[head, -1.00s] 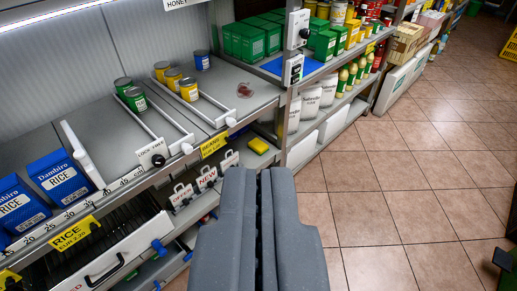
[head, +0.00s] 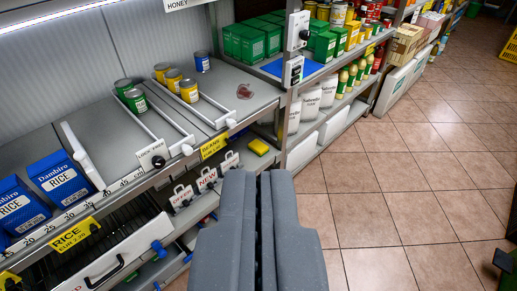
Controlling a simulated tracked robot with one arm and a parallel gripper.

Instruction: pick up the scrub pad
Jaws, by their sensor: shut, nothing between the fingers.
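A small yellow block (head: 258,147), which looks like the scrub pad, lies on the lower shelf under the main shelf's front edge, near the upright post. My gripper (head: 257,174) is shut and empty. It points forward from the bottom middle of the view, and its tips appear just below the yellow block in the picture, apart from it. How far the tips are from it in depth is hard to tell.
The upper shelf (head: 225,98) holds cans (head: 188,90), divider rails and rice packs (head: 58,178). A shelf post (head: 287,105) stands just right of the yellow block. Tiled floor (head: 400,190) is open at the right.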

